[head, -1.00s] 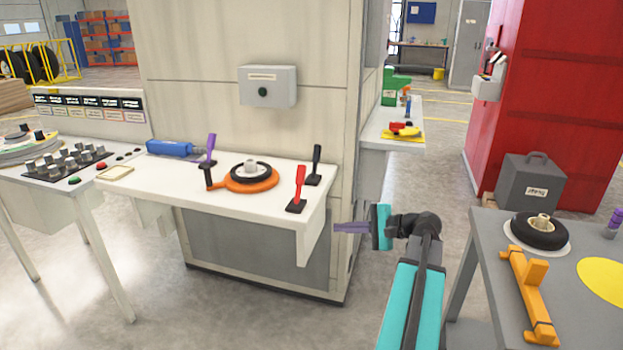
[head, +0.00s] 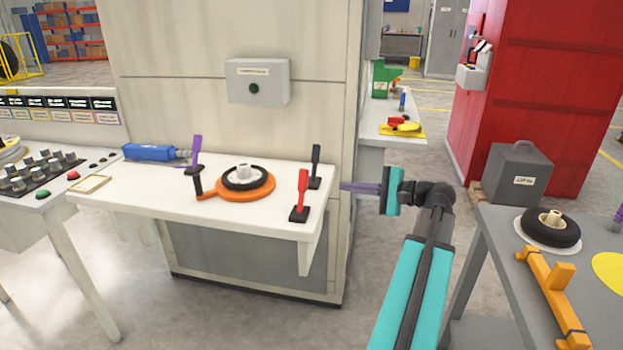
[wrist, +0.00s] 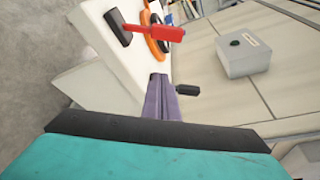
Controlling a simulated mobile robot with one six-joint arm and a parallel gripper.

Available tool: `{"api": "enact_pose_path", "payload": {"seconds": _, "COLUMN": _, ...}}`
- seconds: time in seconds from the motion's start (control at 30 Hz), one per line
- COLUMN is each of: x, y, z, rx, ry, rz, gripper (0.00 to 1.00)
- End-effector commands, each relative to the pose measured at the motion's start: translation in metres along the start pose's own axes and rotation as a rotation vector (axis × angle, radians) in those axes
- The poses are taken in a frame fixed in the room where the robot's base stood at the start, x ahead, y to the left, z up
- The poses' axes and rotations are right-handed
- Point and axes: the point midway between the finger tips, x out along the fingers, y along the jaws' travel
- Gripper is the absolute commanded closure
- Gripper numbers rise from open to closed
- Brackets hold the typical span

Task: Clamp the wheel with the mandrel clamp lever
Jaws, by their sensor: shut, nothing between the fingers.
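A wheel with a black tyre and pale hub (head: 244,177) lies flat on an orange round mount (head: 262,190) on the white bench. The mount has an arm on its left with an upright black handle (head: 198,186). A red lever (head: 302,192), a black lever (head: 316,164) and a purple lever (head: 196,152) stand around it; I cannot tell which is the mandrel clamp lever. My gripper (head: 344,187), with purple fingers, is shut and empty, right of the bench and apart from the levers. In the wrist view, the red lever (wrist: 158,33) and black lever (wrist: 188,90) show beyond the fingers.
A blue tool (head: 150,152) lies on the bench. A grey box (head: 257,82) hangs on the wall panel above. The grey table (head: 497,225) at right carries another wheel (head: 552,230) and an orange fixture (head: 553,297). Open floor lies between bench and table.

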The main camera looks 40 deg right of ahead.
Motion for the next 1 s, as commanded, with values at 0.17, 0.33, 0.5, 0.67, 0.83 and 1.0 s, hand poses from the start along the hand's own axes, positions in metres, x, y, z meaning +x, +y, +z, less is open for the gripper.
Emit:
{"api": "enact_pose_path", "payload": {"seconds": 0.17, "x": -0.003, "y": -0.002, "z": 0.000, "rx": 0.000, "ry": 0.001, "rz": -0.005, "gripper": 1.00}}
{"api": "enact_pose_path", "payload": {"seconds": 0.33, "x": -0.005, "y": -0.002, "z": -0.002, "rx": 0.001, "ry": 0.005, "rz": -0.006, "gripper": 1.00}}
{"api": "enact_pose_path", "payload": {"seconds": 0.5, "x": -0.006, "y": -0.002, "z": -0.003, "rx": 0.002, "ry": 0.007, "rz": -0.007, "gripper": 1.00}}
{"api": "enact_pose_path", "payload": {"seconds": 0.67, "x": 0.000, "y": -0.002, "z": -0.004, "rx": 0.002, "ry": 0.008, "rz": -0.007, "gripper": 1.00}}
{"api": "enact_pose_path", "payload": {"seconds": 0.83, "x": 0.016, "y": -0.002, "z": -0.004, "rx": 0.002, "ry": 0.008, "rz": -0.007, "gripper": 1.00}}
{"api": "enact_pose_path", "payload": {"seconds": 1.0, "x": 0.039, "y": -0.002, "z": -0.005, "rx": 0.003, "ry": 0.008, "rz": -0.007, "gripper": 1.00}}
